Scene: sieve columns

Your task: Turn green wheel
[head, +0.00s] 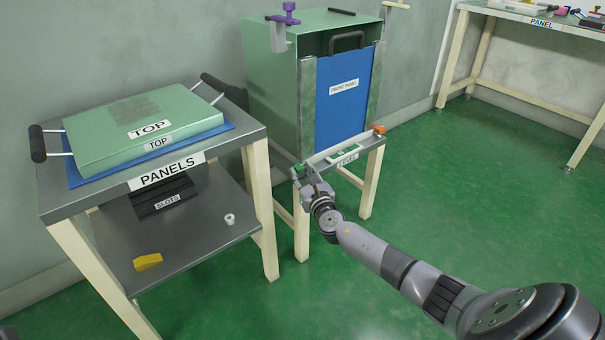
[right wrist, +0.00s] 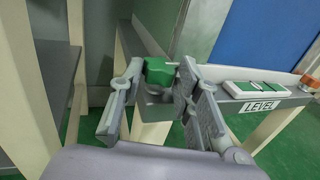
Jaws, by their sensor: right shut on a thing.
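The green wheel (head: 299,169) is a small knob at the left front corner of the stand that carries the tall cabinet. My right gripper (head: 308,184) reaches it from the front right.
A green cabinet (head: 269,88) with a blue front panel (head: 345,105) stands behind the wheel. The level strip (head: 345,154) and an orange knob (head: 379,129) are to its right. The panels table (head: 60,203) stands to the left. The floor at the front right is clear.

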